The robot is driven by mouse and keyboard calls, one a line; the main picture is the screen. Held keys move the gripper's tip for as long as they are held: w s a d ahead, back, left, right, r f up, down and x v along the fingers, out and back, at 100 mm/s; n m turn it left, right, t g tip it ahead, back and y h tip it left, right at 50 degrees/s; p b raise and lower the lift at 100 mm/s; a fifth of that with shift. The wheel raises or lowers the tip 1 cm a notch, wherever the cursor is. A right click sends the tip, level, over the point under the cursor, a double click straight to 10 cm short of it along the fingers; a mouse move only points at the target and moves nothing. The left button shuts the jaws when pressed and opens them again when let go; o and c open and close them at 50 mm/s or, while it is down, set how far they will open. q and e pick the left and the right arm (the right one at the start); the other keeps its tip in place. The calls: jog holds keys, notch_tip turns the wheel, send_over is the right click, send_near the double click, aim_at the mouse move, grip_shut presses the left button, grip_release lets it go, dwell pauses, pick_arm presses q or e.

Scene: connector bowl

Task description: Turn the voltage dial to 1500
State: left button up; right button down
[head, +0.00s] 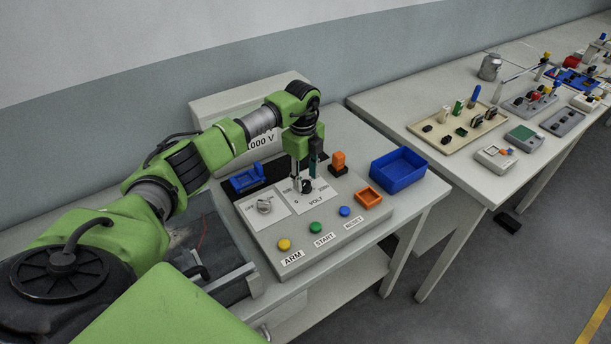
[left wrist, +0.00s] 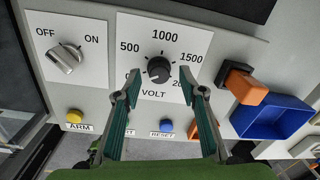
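The voltage dial (head: 307,187) is a black round knob on a white plate marked VOLT. In the left wrist view the dial (left wrist: 158,69) has 500, 1000 and 1500 around it; the 0 and 2000 marks are partly covered by my fingers. I cannot clearly read its pointer. My left gripper (head: 305,172) points down at the dial from above. Its fingers (left wrist: 167,92) are spread, one to each side of the dial, with a gap to the knob. A display behind my arm shows "000 V" (head: 261,142), its front part hidden. My right gripper is not in view.
An OFF/ON switch (left wrist: 64,58) sits left of the dial. Yellow (head: 284,244), green (head: 316,228) and blue (head: 345,211) buttons line the panel front.

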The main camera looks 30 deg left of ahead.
pick_arm(q)
jog(key=shift+f, duration=0.65)
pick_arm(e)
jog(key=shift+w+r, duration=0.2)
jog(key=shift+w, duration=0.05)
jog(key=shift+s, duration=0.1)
pick_arm(q)
grip_shut()
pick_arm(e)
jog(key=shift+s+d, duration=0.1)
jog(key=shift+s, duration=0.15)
pick_arm(q)
jog(key=shift+m, duration=0.3)
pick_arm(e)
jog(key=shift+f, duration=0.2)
